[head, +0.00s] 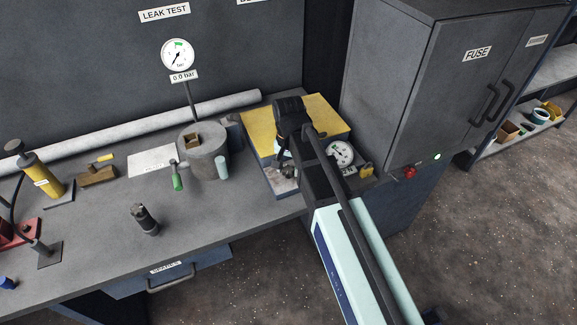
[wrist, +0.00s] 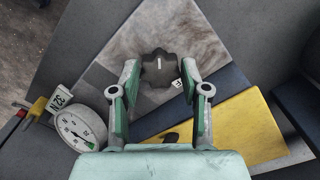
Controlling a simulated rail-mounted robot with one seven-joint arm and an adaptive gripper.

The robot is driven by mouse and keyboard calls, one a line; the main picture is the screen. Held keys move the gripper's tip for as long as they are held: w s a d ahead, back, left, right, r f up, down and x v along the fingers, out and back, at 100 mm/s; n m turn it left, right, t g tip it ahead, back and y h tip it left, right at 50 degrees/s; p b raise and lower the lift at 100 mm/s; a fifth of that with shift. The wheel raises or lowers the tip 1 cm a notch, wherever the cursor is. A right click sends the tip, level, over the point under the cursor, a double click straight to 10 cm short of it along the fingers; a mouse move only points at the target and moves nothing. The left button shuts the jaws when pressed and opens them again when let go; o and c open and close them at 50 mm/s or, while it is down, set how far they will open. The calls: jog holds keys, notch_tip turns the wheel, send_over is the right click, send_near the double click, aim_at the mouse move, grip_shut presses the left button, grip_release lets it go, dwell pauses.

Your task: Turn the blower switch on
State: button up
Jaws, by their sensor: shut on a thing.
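A dark lobed knob (wrist: 159,67) with a short white mark on its top sits on a pale, worn plate (wrist: 178,32) in the wrist view. A small white tag lies at the knob's lower right edge. No readable blower label shows. In the head view my dark wrist and arm cover the knob and most of the fingers, over the yellow-topped unit (head: 318,113) at the bench's right end.
A round gauge (wrist: 77,129) stands close to my left finger in the wrist view; it also shows in the head view (head: 342,153). The fuse cabinet (head: 400,90) rises to the right, with a red knob (head: 409,172) at its lower edge. A metal pot (head: 203,152) stands left.

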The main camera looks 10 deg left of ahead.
aim_at(289, 169)
jog(key=m, duration=0.4)
jog(key=shift+m, duration=2.9)
jog(key=o, duration=1.1)
notch_tip(289, 169, up, 12)
